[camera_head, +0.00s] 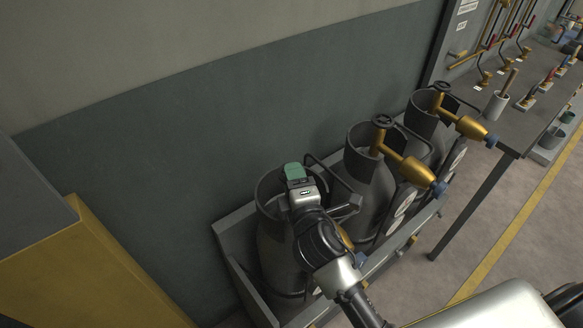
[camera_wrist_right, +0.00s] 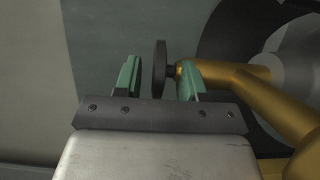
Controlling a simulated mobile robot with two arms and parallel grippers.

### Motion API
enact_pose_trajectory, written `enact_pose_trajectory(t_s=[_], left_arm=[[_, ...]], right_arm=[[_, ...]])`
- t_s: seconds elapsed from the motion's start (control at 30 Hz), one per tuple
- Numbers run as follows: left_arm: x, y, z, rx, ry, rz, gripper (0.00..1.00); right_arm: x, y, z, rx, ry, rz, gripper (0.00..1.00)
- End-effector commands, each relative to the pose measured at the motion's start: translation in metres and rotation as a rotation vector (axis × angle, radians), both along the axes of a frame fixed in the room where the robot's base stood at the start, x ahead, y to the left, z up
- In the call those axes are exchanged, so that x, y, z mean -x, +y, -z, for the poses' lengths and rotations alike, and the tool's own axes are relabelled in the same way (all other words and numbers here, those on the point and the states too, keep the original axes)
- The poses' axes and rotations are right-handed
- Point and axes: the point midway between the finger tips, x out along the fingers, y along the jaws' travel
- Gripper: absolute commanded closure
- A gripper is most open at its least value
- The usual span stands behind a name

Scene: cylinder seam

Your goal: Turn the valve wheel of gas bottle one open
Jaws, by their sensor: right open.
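Three grey gas bottles stand in a row; my right gripper (camera_head: 295,172) is over the top of the nearest one (camera_head: 272,248). I cannot read a number on it. In the wrist view, a dark valve wheel (camera_wrist_right: 160,68) shows edge-on between the two green fingers of my right gripper (camera_wrist_right: 158,78). The gripper is open, with a clear gap between the left finger and the wheel. The right finger is beside the wheel's stem and brass valve body (camera_wrist_right: 228,76); I cannot tell if they touch. The gripper hides this wheel in the head view. My left gripper is not in view.
The middle bottle (camera_head: 372,178) and far bottle (camera_head: 424,124) stand close by, with brass valves and dark wheels on top. A grey rack (camera_head: 229,238) holds the bottles against the wall. A yellow-sided cabinet (camera_head: 95,265) is at left, a workbench (camera_head: 520,128) with tools at right.

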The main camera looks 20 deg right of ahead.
Motion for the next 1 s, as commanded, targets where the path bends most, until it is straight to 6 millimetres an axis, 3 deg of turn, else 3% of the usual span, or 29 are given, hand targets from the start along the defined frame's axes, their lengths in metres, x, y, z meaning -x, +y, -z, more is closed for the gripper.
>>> enact_pose_trajectory(t_s=[0.2, 0.47, 0.73, 1.0], left_arm=[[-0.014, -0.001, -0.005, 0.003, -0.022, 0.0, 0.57], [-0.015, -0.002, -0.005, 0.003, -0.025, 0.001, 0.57], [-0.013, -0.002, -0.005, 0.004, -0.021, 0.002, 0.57], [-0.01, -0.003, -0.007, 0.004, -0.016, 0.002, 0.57]], right_arm=[[-0.017, -0.001, 0.0, -0.001, 0.0, 0.0, 0.6], [-0.018, -0.001, 0.001, -0.001, 0.0, 0.0, 0.6], [-0.018, -0.001, 0.001, -0.001, 0.001, 0.0, 0.99], [-0.017, -0.001, 0.0, 0.002, 0.001, -0.013, 1.0]])
